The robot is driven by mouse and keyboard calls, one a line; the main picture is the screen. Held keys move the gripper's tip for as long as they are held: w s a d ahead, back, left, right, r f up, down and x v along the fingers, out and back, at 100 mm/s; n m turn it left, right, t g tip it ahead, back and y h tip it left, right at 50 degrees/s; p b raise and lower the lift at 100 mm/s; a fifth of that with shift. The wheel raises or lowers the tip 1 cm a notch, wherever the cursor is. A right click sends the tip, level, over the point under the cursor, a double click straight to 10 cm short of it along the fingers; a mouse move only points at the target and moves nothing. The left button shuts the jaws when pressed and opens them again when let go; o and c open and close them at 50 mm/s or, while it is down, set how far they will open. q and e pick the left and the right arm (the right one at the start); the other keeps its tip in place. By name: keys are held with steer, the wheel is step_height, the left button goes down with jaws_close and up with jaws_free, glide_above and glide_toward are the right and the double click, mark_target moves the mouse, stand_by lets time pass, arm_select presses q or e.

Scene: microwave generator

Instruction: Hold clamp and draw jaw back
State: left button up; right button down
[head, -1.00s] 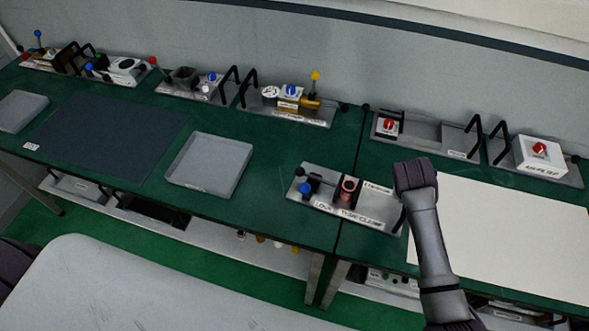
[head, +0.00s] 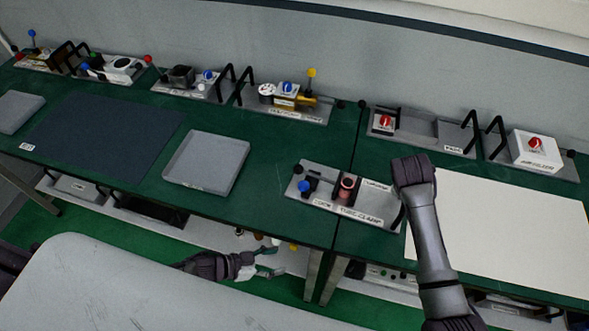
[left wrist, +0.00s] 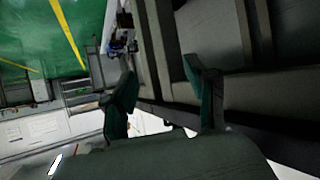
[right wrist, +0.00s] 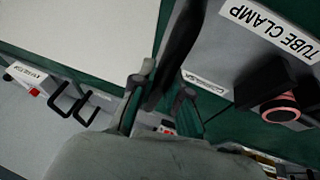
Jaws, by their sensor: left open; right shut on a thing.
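The tube clamp (head: 330,203) is a grey plate on the green bench with labels on its front edge. It carries a blue ball knob (head: 304,186), a dark block behind the knob and a pinkish tube (head: 347,186) in a dark holder. A black handle stands at its right end. In the right wrist view my right gripper (right wrist: 160,100) is shut on this black handle (right wrist: 180,45), and the tube (right wrist: 281,108) shows at right. My left gripper (head: 272,262) is open and empty, low in front of the bench, left of and below the clamp. The clamp is not in the left wrist view.
A grey tray (head: 205,163) and a dark mat (head: 105,135) lie left of the clamp. A pale sheet (head: 500,225) lies right of it. Several fixtures with handles line the back. A lower shelf runs under the bench, and a pale surface (head: 150,290) fills the front left.

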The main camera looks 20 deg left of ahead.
arm_select(q)
steer(key=s+d+r+m+g+h, duration=0.2)
steer(key=s+r+h, duration=0.1)
steer(key=r, duration=0.2)
steer(key=w+a+r+n+t, duration=0.1)
steer(key=w+r, duration=0.2)
steer(key=w+a+r+n+t, duration=0.1)
steer(key=w+r+n+t, duration=0.1)
steer(key=w+r, duration=0.2)
steer(key=w+a+r+n+t, duration=0.1)
steer(key=w+r+t, duration=0.1)
steer(key=w+r, duration=0.2)
steer(key=shift+n, duration=0.3)
steer(key=w+a+r+n+t+y, duration=0.85)
steer(key=w+a+r+n, duration=0.25)
steer(key=a+r, duration=0.3)
steer(key=m+g, duration=0.5)
steer(key=g, duration=0.1)
glide_toward(295, 171)
steer(key=x, duration=1)
steer(key=shift+w, duration=0.1)
